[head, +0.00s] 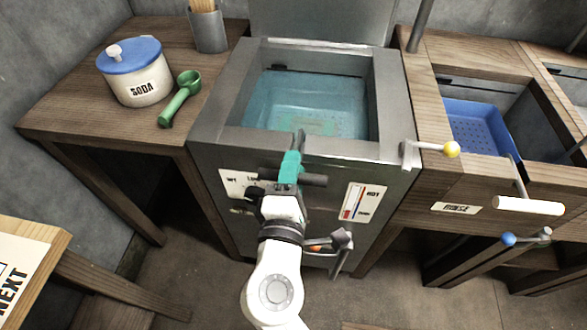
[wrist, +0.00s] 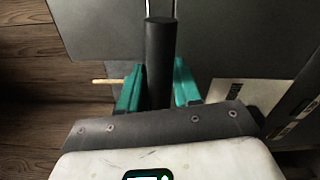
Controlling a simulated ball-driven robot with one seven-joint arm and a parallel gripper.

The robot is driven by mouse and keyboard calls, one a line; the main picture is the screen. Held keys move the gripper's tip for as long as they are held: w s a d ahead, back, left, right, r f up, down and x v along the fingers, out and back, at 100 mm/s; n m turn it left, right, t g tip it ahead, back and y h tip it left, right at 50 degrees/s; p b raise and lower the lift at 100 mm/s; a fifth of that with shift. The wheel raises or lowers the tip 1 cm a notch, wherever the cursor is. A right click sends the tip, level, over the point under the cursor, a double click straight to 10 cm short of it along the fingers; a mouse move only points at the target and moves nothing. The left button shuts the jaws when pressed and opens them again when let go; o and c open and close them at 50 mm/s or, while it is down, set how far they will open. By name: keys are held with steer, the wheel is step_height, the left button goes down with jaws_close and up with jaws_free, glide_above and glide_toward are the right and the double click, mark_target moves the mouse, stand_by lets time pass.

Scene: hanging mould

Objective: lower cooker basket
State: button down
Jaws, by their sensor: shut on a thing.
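The cooker (head: 228,150) is a grey metal tank with pale blue water (head: 305,95) inside. A faint dotted floor shows through the water; I cannot tell whether it is the cooker basket. My gripper (head: 290,166) has teal fingers and is at the cooker's front, just below the rim. It is shut on a dark cylindrical handle (head: 315,180), which lies crosswise in the head view. In the wrist view the dark handle (wrist: 159,60) stands between the teal fingers, with two thin metal rods at its far end. My gripper hides part of the front rim.
A soda jar (head: 137,78) with a blue lid and a green scoop (head: 180,98) are on the left bench. A yellow-knobbed lever (head: 435,148) sticks out at the cooker's right corner. The rinse basin with a blue basket (head: 480,122) and a pale handle (head: 528,206) stand to the right.

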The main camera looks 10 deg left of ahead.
steer(key=shift+f, duration=0.45)
steer(key=c, duration=0.9)
jaws_free()
steer(key=shift+r, duration=0.1)
steer(key=shift+s, duration=0.15)
steer(key=s, duration=1)
steer(key=shift+s+a, duration=0.15)
steer(key=shift+s, duration=0.15)
